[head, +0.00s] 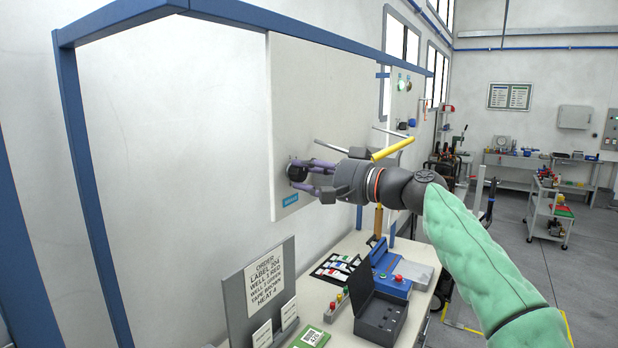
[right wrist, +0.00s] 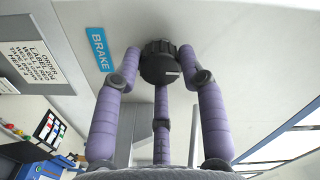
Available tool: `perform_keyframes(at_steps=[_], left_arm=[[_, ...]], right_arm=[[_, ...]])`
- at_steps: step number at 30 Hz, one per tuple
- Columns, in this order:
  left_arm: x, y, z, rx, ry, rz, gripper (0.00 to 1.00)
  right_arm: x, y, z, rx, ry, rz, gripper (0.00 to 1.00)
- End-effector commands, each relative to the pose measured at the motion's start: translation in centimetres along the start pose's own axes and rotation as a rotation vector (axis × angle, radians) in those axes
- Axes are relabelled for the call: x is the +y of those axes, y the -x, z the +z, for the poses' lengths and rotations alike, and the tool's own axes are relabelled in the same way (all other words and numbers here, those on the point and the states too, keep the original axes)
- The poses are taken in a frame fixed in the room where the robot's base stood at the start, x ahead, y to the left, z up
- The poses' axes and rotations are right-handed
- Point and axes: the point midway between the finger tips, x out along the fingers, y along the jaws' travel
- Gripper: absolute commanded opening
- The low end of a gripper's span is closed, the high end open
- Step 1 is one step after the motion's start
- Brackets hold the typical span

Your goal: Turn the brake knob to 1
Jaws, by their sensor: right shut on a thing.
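The brake knob (head: 297,171) is a round black knob on the white upright panel (head: 300,110). In the right wrist view the knob (right wrist: 160,64) has a ribbed rim and a short white pointer mark that lies roughly level, toward the right of its face. A blue label reading BRAKE (right wrist: 101,50) is beside it. My right gripper (head: 300,174) is shut on the knob, with its purple fingers around the rim; the fingers also show in the right wrist view (right wrist: 160,80). No scale numbers are readable around the knob. My left gripper is out of view.
Below the panel is a bench (head: 345,246) with an order sign (head: 265,283), a black open box (head: 380,318), a blue device (head: 391,282) and small coloured buttons. A blue frame (head: 85,180) stands at the left.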

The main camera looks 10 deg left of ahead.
Motion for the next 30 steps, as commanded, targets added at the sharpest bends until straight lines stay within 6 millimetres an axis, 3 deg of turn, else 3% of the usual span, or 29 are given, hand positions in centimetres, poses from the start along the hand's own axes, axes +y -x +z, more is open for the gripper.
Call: perform_keyframes(at_steps=[16, 17, 19, 30], left_arm=[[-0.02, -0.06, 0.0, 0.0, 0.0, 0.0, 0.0], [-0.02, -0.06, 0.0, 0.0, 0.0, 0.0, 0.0], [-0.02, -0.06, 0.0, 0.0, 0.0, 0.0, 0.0], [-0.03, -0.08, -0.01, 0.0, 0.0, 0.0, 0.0]], right_arm=[[-0.55, 0.26, -0.46, 0.014, 0.028, -0.006, 0.08], [-0.57, 0.27, -0.47, 0.014, 0.028, -0.006, 0.47], [-0.57, 0.27, -0.46, 0.014, 0.028, -0.006, 0.64], [-0.35, 0.34, -0.26, 0.007, 0.026, -0.004, 0.64]])
